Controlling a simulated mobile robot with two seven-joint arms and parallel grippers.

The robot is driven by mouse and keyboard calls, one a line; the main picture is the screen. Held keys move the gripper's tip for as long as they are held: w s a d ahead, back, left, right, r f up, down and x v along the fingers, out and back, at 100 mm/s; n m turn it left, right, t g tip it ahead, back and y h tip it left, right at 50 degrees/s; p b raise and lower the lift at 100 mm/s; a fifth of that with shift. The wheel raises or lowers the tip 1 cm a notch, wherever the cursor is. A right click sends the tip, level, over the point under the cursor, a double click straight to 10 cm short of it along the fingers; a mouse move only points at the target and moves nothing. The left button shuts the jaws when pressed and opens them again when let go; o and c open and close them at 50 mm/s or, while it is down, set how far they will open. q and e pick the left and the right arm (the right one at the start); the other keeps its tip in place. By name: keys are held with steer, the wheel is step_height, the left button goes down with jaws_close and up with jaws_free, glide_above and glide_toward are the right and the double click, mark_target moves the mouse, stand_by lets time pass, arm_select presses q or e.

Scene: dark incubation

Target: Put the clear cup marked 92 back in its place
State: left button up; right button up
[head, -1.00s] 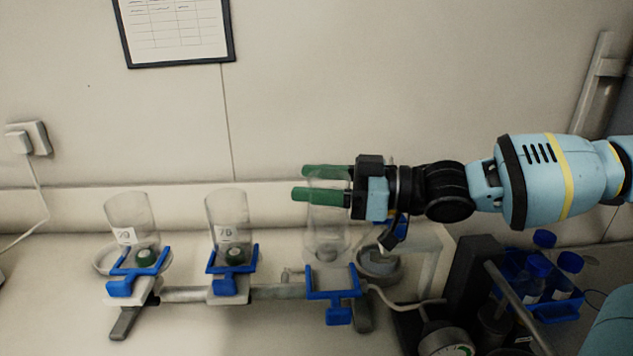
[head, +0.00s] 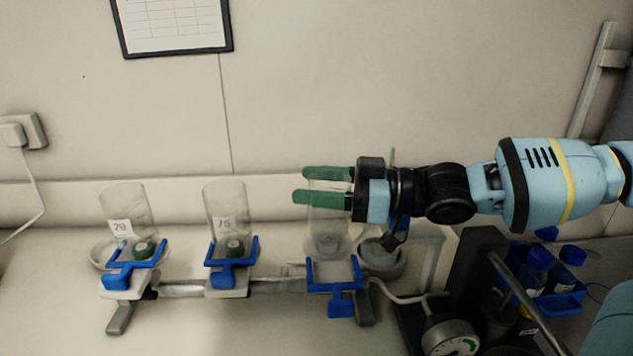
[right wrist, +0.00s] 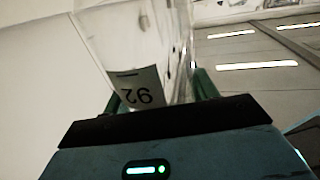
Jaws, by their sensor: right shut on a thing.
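The clear cup marked 92 (head: 327,229) is upright at the rightmost station of the rack, just behind and above its blue holder (head: 332,288); I cannot tell whether it rests on the station. My right gripper (head: 322,184) comes in from the right and is shut on the cup near its top, with green fingers on both sides. In the right wrist view the cup (right wrist: 128,45) stands between the fingers and its 92 label shows upside down. My left gripper is not in view.
Two other clear cups, marked 79 (head: 128,207) and seemingly 76 (head: 226,203), stand in blue holders to the left. A pressure gauge (head: 451,341) and a blue rack of blue-capped bottles (head: 557,304) are at the right. The wall is close behind.

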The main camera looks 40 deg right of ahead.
mark_target(343, 187)
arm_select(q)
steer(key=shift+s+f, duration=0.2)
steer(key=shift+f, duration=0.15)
arm_select(e)
steer(key=shift+f, duration=0.5)
steer(key=o, duration=1.2)
steer(key=shift+c, duration=0.2)
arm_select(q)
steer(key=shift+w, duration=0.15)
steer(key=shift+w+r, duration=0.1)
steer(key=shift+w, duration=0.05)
arm_select(e)
steer(key=p+v, duration=0.1)
steer(key=v, duration=0.1)
steer(key=r+p+v, duration=0.1)
steer(key=p, duration=0.1)
steer(key=shift+s+d, duration=0.25)
steer(key=shift+s, duration=0.05)
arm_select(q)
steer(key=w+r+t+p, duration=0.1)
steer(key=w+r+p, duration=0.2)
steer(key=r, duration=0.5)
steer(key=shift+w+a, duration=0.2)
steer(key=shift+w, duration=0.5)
arm_select(e)
steer(key=v, duration=0.4)
steer(key=shift+f, duration=0.35)
